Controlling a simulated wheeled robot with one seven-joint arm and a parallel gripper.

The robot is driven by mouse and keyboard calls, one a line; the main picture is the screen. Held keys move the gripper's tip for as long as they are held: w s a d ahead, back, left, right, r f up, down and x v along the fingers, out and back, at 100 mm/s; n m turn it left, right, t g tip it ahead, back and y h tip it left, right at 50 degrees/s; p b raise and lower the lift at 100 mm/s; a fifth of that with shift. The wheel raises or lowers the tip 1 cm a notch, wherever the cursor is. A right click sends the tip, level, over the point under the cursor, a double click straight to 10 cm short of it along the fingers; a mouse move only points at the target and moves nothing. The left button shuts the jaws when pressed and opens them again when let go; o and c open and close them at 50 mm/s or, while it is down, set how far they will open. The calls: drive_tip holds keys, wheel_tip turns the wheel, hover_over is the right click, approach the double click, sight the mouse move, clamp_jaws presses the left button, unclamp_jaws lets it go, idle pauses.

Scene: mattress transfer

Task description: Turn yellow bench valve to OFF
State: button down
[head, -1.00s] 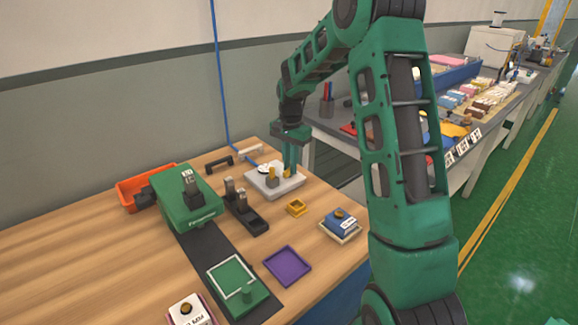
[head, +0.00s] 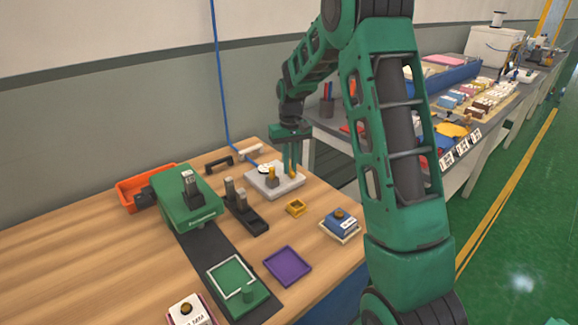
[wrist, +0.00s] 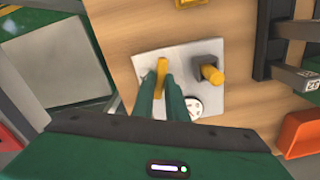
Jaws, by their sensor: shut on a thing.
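The yellow valve handle (wrist: 161,67) stands on a light grey plate (wrist: 143,65) in the wrist view. In the head view, the plate (head: 262,188) lies near the bench's back right corner, and the handle (head: 292,174) shows beside my fingers. My gripper (wrist: 162,82) points down at the plate, with its two green fingers shut on the handle; it also shows in the head view (head: 290,170). A round white dial (wrist: 195,108) and a grey block with a yellow knob (wrist: 211,73) share the plate. The fingers hide part of the handle, and no OFF mark is readable.
A black twin-post fixture (head: 245,213) stands left of the plate. A small yellow square holder (head: 296,208) and a blue block on a pale tray (head: 341,223) lie in front. A green machine (head: 187,205) and orange bin (head: 140,188) stand farther left. A blue cable (head: 221,80) hangs behind.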

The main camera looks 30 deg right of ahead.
drive_tip(key=n, duration=0.4)
drive_tip(key=shift+w+r, duration=0.15)
drive_tip(key=shift+w, duration=0.05)
idle(0.4)
drive_tip(key=c, duration=1.8)
unclamp_jaws()
drive_tip(key=shift+o, duration=0.2)
drive_tip(key=shift+s, duration=0.1)
